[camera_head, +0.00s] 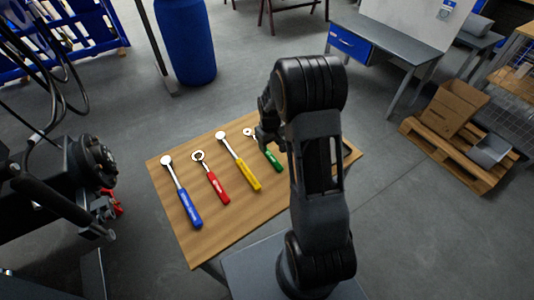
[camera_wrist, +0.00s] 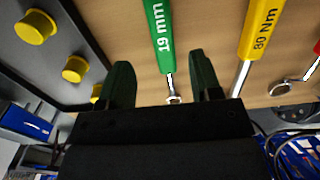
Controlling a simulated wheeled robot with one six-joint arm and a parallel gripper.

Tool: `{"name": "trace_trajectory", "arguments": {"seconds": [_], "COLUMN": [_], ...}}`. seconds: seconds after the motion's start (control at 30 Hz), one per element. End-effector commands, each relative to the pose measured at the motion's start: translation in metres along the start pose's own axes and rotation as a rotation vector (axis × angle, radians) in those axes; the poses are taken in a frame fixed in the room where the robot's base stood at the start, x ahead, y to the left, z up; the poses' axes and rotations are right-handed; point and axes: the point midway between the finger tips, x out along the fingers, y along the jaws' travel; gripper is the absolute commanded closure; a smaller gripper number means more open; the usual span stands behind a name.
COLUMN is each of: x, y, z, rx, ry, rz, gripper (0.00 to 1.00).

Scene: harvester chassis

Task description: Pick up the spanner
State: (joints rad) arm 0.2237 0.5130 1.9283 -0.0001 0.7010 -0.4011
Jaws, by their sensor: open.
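The spanner is the green-handled tool marked 19 mm, lying on the wooden table top (camera_head: 215,223). Its green handle (camera_head: 273,160) and silver ring end show in the head view, with my arm covering part of it. In the wrist view its handle (camera_wrist: 160,35) runs down between my fingers, and its silver end is partly hidden by the gripper body. My gripper (camera_wrist: 163,72) is open, with one finger on each side of the spanner and a gap to both. In the head view my gripper (camera_head: 267,127) hangs over the spanner's silver end.
A yellow-handled tool (camera_head: 246,175) marked 80 Nm lies beside the spanner. A red-handled tool (camera_head: 217,188) and a blue-handled tool (camera_head: 190,208) lie farther left. A dark tray with yellow knobs (camera_wrist: 75,69) is on the spanner's other side. Dark machinery (camera_head: 75,170) stands left of the table.

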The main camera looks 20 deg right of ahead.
Motion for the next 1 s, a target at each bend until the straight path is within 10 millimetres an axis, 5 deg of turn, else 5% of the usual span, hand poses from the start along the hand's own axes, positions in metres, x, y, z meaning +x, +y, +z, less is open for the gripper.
{"name": "trace_trajectory", "arguments": {"seconds": [0.6,1.0], "x": [0.058,0.066], "y": [-0.002,-0.002], "z": [0.002,0.001], "rx": [0.004,0.005], "ry": [-0.002,0.001], "rz": [-0.001,0.0], "gripper": [0.42,0.44]}}
